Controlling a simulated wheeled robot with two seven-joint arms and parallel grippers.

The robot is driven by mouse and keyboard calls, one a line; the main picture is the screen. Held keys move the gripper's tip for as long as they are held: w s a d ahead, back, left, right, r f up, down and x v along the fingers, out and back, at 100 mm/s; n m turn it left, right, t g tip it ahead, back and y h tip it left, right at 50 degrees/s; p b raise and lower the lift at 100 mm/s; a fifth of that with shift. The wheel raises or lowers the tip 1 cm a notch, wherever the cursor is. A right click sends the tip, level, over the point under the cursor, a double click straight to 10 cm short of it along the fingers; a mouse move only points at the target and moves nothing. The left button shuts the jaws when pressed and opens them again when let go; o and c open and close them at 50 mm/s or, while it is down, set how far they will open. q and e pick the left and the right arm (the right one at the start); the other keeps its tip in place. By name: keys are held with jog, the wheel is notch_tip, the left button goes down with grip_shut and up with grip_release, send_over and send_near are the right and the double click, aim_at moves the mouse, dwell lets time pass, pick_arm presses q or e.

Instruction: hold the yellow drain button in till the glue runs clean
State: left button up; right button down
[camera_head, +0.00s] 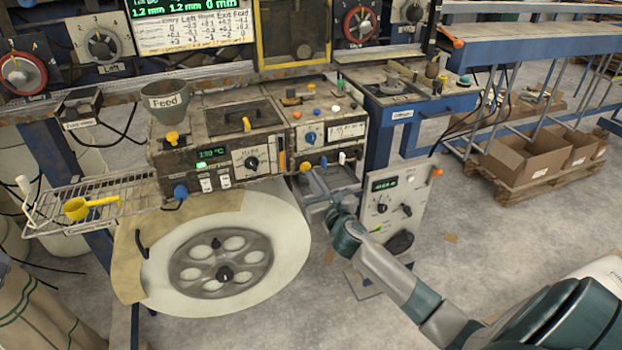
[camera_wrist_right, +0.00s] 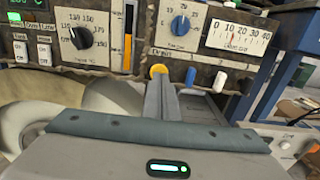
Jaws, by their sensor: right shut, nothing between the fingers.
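The yellow drain button (camera_wrist_right: 158,70) is on the lower front of the glue unit, left of a blue knob and a white knob. In the head view the button (camera_head: 305,166) is small, low on the unit's front panel. My right gripper (camera_wrist_right: 162,84) is shut and empty, its fingertips right at the button and covering its lower part. In the head view the right gripper (camera_head: 312,178) reaches the panel from below right. I cannot tell how far the button is pressed in. No running glue can be made out. My left gripper is not in view.
A large white roll (camera_head: 280,240) with a dark hub stands below the unit at left. A wire rack (camera_head: 110,205) holds a yellow scoop (camera_head: 90,207). A grey control box (camera_head: 395,205) stands close to the right of my arm.

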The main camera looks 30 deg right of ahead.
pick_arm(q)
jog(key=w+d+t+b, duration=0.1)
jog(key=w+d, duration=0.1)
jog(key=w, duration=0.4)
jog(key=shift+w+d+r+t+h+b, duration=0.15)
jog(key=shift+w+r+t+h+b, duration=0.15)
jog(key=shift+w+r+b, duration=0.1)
pick_arm(e)
jog(key=v, duration=1)
jog(key=shift+s, duration=0.15)
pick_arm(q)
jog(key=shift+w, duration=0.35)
